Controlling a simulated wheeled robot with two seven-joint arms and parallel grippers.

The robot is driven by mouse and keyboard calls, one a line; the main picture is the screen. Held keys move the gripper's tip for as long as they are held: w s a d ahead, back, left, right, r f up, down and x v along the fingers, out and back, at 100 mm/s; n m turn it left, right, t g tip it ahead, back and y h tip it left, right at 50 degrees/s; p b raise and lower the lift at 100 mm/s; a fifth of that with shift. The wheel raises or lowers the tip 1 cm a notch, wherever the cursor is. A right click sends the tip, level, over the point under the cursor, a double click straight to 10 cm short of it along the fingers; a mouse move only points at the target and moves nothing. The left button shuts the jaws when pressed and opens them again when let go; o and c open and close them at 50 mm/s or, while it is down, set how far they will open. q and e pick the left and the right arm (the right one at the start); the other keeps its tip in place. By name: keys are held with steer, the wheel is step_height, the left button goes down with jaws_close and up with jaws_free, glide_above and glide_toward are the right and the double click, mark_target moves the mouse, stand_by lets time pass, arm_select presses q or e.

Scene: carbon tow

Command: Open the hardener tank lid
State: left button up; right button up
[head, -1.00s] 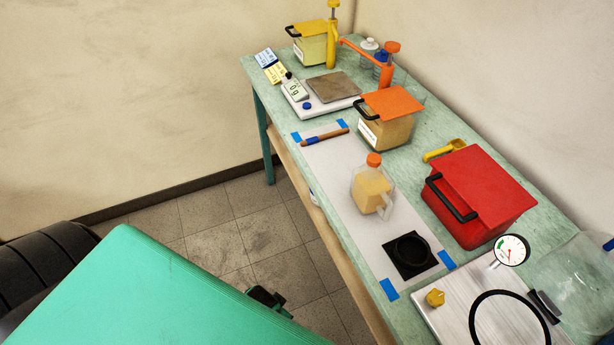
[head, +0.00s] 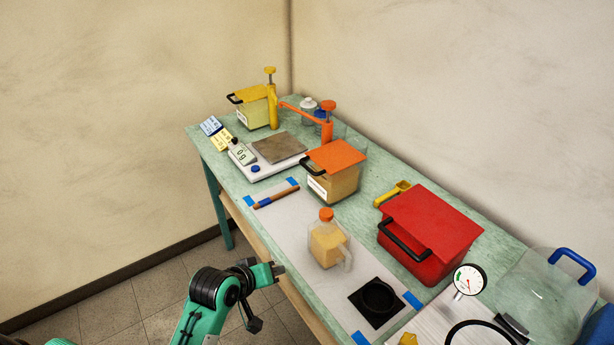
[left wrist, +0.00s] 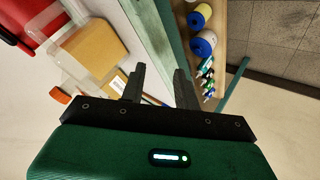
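Two clear tanks with flat lids stand on the green table; I cannot read their labels to tell which is the hardener tank. The far tank has a yellow lid (head: 250,93) with a black handle. The nearer tank has an orange lid (head: 335,156) with a black handle at its left edge and amber contents. Both lids lie closed. My left gripper (head: 272,272) is beside the table's front edge, nearer than both tanks and apart from them. In the left wrist view its fingers (left wrist: 158,88) are apart with nothing between them. My right gripper is out of view.
A jug with an orange cap (head: 327,245) stands on the white sheet near my left gripper. A red box (head: 430,232), a scale (head: 268,160), yellow and orange pumps, a gauge (head: 468,280) and a clear vessel (head: 545,290) crowd the table. Bottles (left wrist: 202,42) sit on the lower shelf.

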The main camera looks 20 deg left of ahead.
mark_target(307, 166)
arm_select(q)
steer(key=w+a+r+n+t+h, duration=0.1)
steer(key=w+a+r+n+t, duration=0.2)
steer(key=w+r, duration=0.45)
steer(key=w+r+n+t, duration=0.35)
steer(key=w+n, duration=0.25)
steer(key=w, duration=0.4)
steer(key=x, duration=0.3)
steer(key=p+x, duration=0.1)
steer(key=x, duration=0.7)
steer(key=shift+w+r+p, duration=0.15)
steer(key=shift+r+p, duration=0.1)
steer(key=shift+p, duration=0.15)
steer(key=shift+x, duration=0.85)
steer(key=shift+w+d, duration=0.1)
steer(key=shift+f+g, duration=0.1)
steer(key=shift+g, duration=0.15)
jaws_close()
